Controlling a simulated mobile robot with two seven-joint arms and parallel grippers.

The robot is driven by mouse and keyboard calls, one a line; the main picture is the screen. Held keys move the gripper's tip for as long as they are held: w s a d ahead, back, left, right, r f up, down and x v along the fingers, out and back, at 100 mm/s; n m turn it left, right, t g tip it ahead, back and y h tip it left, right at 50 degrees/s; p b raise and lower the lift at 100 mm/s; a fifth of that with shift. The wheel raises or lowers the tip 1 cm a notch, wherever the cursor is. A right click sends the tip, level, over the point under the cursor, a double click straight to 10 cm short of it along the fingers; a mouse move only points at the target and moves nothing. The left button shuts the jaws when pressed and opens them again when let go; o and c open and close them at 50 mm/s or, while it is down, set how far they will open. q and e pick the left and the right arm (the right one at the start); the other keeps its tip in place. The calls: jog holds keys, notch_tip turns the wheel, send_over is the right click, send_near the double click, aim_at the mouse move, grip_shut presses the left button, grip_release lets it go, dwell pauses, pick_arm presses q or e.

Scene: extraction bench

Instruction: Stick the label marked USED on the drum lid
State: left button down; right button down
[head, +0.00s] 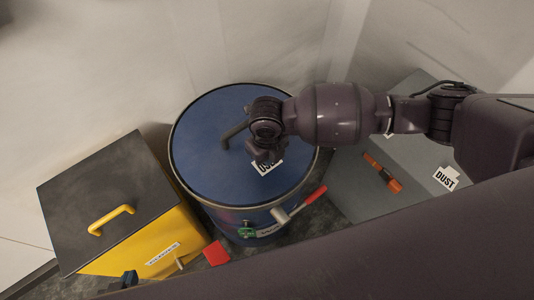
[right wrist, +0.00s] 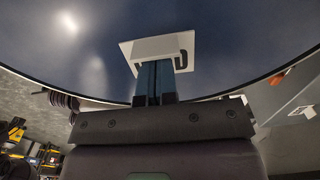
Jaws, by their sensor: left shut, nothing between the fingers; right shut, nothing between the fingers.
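The blue drum lid (head: 210,160) fills the middle of the head view, with a dark bent handle (head: 235,132) on it. The white label (head: 267,167), with "US" readable, lies on the lid near its front right. In the right wrist view the label (right wrist: 132,50) lies on the lid with a "D" showing. My right gripper (head: 262,156) is shut at the label; its fingertips (right wrist: 160,68) meet the label's white raised-looking part, and I cannot tell if they press on it. My left gripper (head: 130,277) shows only as a dark blue tip at the lower left, shut and empty.
A yellow box (head: 180,240) with a dark lid and yellow handle (head: 111,219) stands left of the drum. A red-handled lever (head: 305,203) juts from the drum's front. Right, a grey surface (head: 350,185) holds an orange tool (head: 382,172) and a DUST label (head: 446,179).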

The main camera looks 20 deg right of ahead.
pick_arm(q)
jog(key=shift+w, duration=0.35)
pick_arm(e)
jog(key=shift+f, duration=0.3)
pick_arm(q)
jog(key=shift+s+f, duration=0.15)
jog(key=shift+s, duration=0.3)
jog(key=shift+w, duration=0.45)
pick_arm(e)
jog(key=shift+f, duration=0.15)
pick_arm(q)
jog(key=shift+a+r, duration=0.1)
jog(key=shift+r, duration=0.1)
